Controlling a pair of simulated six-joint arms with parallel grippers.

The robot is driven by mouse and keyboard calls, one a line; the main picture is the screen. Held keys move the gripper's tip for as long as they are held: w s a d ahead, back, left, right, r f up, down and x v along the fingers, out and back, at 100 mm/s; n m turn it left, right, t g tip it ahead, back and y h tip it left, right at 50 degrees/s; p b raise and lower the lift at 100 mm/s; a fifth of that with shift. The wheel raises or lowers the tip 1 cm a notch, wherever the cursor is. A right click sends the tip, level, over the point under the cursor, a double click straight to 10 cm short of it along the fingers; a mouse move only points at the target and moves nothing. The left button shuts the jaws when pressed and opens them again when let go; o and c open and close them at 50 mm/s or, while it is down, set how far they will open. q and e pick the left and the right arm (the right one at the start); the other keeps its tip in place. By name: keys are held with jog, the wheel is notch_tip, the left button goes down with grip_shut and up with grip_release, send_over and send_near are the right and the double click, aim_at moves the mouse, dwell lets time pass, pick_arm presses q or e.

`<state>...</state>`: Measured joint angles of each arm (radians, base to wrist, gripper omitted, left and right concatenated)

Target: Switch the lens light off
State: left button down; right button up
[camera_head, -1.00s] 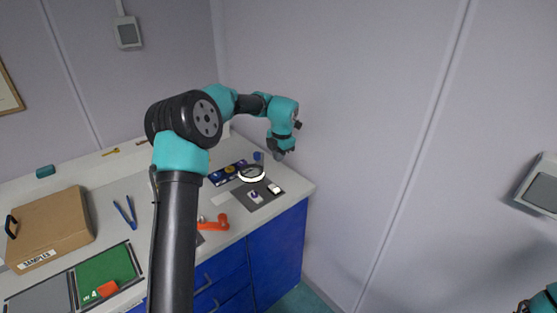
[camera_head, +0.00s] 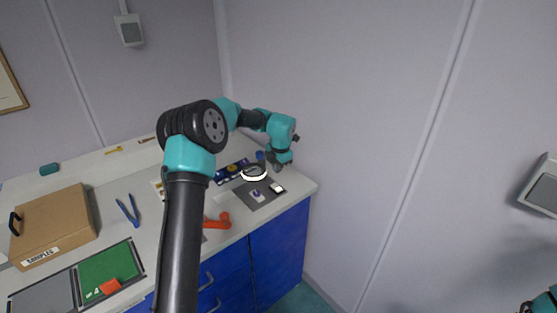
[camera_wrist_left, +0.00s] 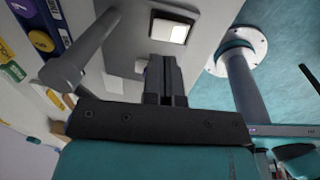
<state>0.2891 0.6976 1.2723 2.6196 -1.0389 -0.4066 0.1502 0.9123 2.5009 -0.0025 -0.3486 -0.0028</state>
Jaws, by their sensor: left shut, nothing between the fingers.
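The lens (camera_head: 254,172) is a round dark-framed magnifier with a glowing white ring, standing at the right end of the bench. A small white switch (camera_head: 278,188) sits on the dark grey mat to its right and front. A bright white square in a dark frame, apparently this switch (camera_wrist_left: 170,30), also shows in the left wrist view. My left gripper (camera_head: 277,168) is just right of the lens and behind the switch, pointing down. Its fingers (camera_wrist_left: 164,75) are shut and empty, apart from the white square in the wrist picture. My right gripper is out of view.
An orange-red handled object (camera_head: 218,222) lies at the bench's front. A blue strip with round samples (camera_head: 232,170) lies behind the mat. The wall (camera_head: 340,110) is close behind my left gripper. Blue pliers (camera_head: 127,210) and a samples box (camera_head: 55,225) are farther left.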

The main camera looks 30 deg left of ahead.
aim_at(278, 186)
pick_arm(q)
jog(key=f, duration=0.4)
jog(key=a+f, duration=0.1)
jog(key=f, duration=0.2)
jog(key=shift+w, duration=0.2)
jog(key=shift+f, duration=0.35)
jog(key=shift+d, duration=0.1)
jog(key=shift+s+d+r, duration=0.25)
jog(key=shift+d+r, duration=0.05)
jog(key=shift+d, duration=0.3)
jog(key=shift+r, duration=0.1)
notch_tip(278, 186, up, 14)
jog(key=d, duration=0.1)
jog(key=shift+s+d, duration=0.35)
jog(key=shift+d, duration=0.05)
